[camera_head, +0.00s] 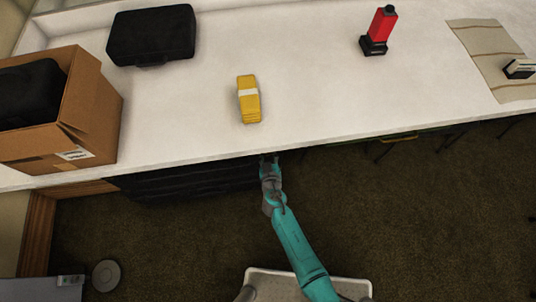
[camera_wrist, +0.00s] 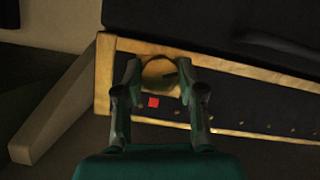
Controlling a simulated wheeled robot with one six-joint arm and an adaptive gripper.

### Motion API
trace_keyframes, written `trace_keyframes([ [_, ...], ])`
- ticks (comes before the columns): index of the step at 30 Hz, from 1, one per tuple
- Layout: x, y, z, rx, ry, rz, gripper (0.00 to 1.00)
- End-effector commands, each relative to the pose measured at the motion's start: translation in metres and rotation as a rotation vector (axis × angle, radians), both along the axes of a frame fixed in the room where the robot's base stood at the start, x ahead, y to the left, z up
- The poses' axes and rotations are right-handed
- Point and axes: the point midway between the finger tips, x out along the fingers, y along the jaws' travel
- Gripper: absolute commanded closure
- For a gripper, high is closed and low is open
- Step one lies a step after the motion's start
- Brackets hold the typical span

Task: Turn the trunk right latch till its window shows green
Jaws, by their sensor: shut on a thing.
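The trunk (camera_wrist: 215,50) is dark with gold-coloured edging and fills the upper right of the wrist view. Its round brass latch (camera_wrist: 158,68) sits near the trunk's left end in that view. My gripper (camera_wrist: 160,76) is shut on the latch, one finger on each side, and the fingers hide part of it. A small window (camera_wrist: 153,102) just below the latch shows red. In the head view my gripper (camera_head: 269,162) reaches to the front edge of the counter, and the latch is hidden there.
The white counter (camera_head: 320,110) overhangs the area at my gripper. On it are a yellow bundle (camera_head: 248,100), a black case (camera_head: 152,35), a red-and-black object (camera_head: 380,30) and a cardboard box (camera_head: 95,115). A dark slatted unit (camera_head: 190,180) stands below. Floor (camera_head: 430,220) is open at right.

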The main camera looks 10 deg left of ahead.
Motion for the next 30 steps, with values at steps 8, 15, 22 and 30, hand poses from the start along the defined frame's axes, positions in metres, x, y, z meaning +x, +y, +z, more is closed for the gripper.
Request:
trace_keyframes([
  [8, -0.0008, 0.0029, -0.0006, -0.254, -0.073, 0.004, 0.96],
  [15, -0.0013, 0.0038, -0.0013, -0.472, -0.136, 0.005, 0.96],
  [22, -0.0015, 0.0040, -0.0022, -0.679, -0.194, 0.004, 0.96],
  [30, -0.0014, 0.0042, -0.0027, -0.881, -0.252, 0.004, 0.96],
])
